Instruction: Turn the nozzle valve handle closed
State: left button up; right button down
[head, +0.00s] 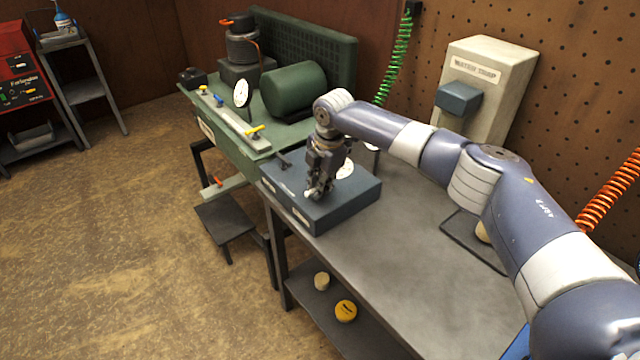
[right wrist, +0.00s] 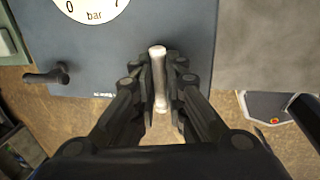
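A dark blue-grey box (head: 352,197) sits on the bench with a round white gauge (head: 345,169) on top. The gauge reads "bar" in the right wrist view (right wrist: 90,10). A short white handle (right wrist: 158,78) sticks out at the box's front edge; its pale end shows in the head view (head: 308,194). My right gripper (right wrist: 160,82) points down over it, with its fingers closed in against both sides of the handle. A dark lever (right wrist: 45,77) lies left of it, apart from the gripper. My left gripper is in neither view.
A green test bench (head: 235,150) with a motor (head: 295,90) and a yellow-handled valve (head: 254,131) stands left of the box. A pale "water trap" unit (head: 490,85) is behind my right arm. The grey bench top (head: 420,250) is mostly clear.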

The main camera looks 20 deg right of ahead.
jog(key=shift+r+m+p, duration=0.2)
jog(key=shift+m+p, duration=0.6)
jog(key=shift+p, duration=0.4)
jog(key=m+h+p, duration=0.1)
jog(key=m+p, duration=0.3)
jog(key=shift+s+a, duration=0.15)
jog(key=m+p, duration=0.2)
jog(key=m, duration=0.1)
jog(key=shift+m+h+p, duration=0.35)
jog(key=shift+m+h, duration=0.05)
jog(key=shift+a+m+p, duration=0.15)
jog(key=shift+m+p, duration=0.2)
jog(key=shift+m, duration=0.55)
jog(key=m, duration=0.2)
jog(key=shift+f+m+g+h, duration=0.15)
jog(key=shift+m+g+h, duration=0.15)
jog(key=shift+m, duration=0.1)
jog(key=shift+a+m+g, duration=0.1)
jog(key=shift+m+g, duration=0.2)
jog(key=shift+m, duration=1.7)
